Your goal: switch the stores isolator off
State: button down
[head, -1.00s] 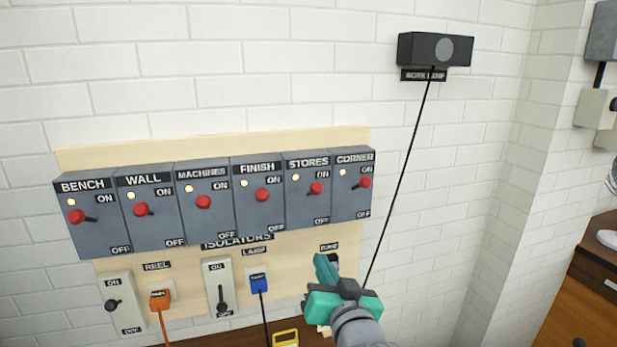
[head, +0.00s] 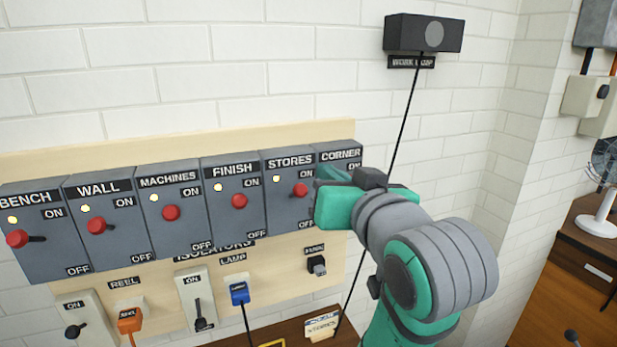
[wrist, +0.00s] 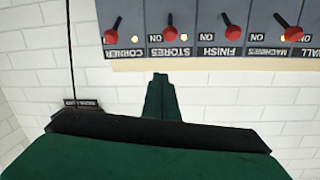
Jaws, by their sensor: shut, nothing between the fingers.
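The stores isolator (head: 284,215) is a grey box in the row on the wall, between the finish and corner boxes. Its red-tipped lever (head: 300,190) sits at the ON mark and its small lamp is lit. It also shows upside down in the wrist view, where the stores lever (wrist: 170,34) has a red knob. My gripper (head: 322,192) is just right of the stores box, in front of the corner isolator (head: 338,155), and hides most of that box. In the wrist view my shut, empty fingers (wrist: 160,82) point towards the stores label, apart from the lever.
The finish isolator (head: 225,215) and other lit isolators stand left in the same row. Below are a blue lamp plug (head: 239,293), an orange reel plug (head: 129,319) and switches. A black cable hangs from the work lamp box (head: 424,34) behind my arm.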

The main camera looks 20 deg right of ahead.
jog(key=shift+a, duration=0.6)
send_over(296, 193)
jog(key=w+d, duration=0.1)
jog(key=d, duration=0.2)
jog(key=shift+a+f, duration=0.25)
jog(key=shift+f, duration=0.25)
jog(key=shift+s+a+f, duration=0.1)
jog(key=shift+s+f, duration=0.15)
jog(key=shift+f, duration=0.25)
jog(key=shift+s+a+f, duration=0.1)
jog(key=shift+s+f, duration=0.15)
jog(key=shift+f, duration=0.2)
jog(key=shift+s+a+f, duration=0.15)
jog(key=shift+s+f, duration=0.15)
jog(key=shift+f, duration=0.45)
